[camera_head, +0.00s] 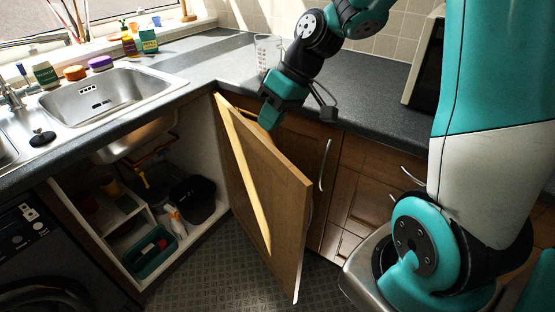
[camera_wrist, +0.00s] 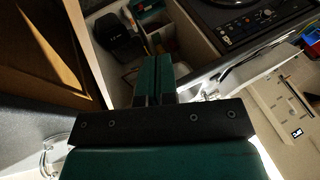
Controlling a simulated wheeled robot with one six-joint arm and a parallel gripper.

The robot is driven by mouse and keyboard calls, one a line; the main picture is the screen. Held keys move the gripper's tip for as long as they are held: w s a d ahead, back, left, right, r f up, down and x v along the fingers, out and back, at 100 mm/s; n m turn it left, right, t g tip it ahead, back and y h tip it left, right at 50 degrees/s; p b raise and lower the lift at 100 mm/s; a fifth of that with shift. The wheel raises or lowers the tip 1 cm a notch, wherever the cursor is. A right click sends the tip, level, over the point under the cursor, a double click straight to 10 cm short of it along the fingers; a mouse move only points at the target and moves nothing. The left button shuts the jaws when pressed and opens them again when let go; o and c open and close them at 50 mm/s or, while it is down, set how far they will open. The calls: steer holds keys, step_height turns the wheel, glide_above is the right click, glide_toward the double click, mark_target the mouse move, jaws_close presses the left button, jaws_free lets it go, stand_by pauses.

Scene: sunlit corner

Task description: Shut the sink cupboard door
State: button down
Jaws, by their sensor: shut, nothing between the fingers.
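The sink cupboard door (camera_head: 262,195) is a wooden panel standing wide open, out from the right side of the cupboard opening. Its inner face shows, with a sunlit stripe, and part of its handle shows past its free edge. In the wrist view the door (camera_wrist: 40,50) is at the upper left. My gripper (camera_head: 268,118) is shut and empty, close to the door's top edge on its outer side. I cannot tell if it touches. The shut fingers (camera_wrist: 157,68) also show in the wrist view.
The open cupboard holds a dark bin (camera_head: 194,198) and a green crate (camera_head: 150,252). The steel sink (camera_head: 110,95) is above. A clear measuring jug (camera_head: 268,52) stands on the counter behind my gripper. Closed drawers (camera_head: 365,190) are at right, a dark appliance (camera_head: 45,260) at left.

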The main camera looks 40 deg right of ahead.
steer(key=w+d+f+m+t+b, duration=0.1)
steer(key=w+d+f, duration=0.1)
steer(key=d+f, duration=0.5)
steer(key=w+d+f+m+t, duration=0.2)
steer(key=d+f, duration=0.1)
steer(key=d, duration=0.7)
steer(key=w+a+f, duration=0.3)
steer(key=a+f, duration=0.4)
steer(key=a, duration=0.1)
steer(key=shift+w+f+p, duration=0.3)
steer(key=shift+p, duration=0.05)
steer(key=shift+a, duration=0.15)
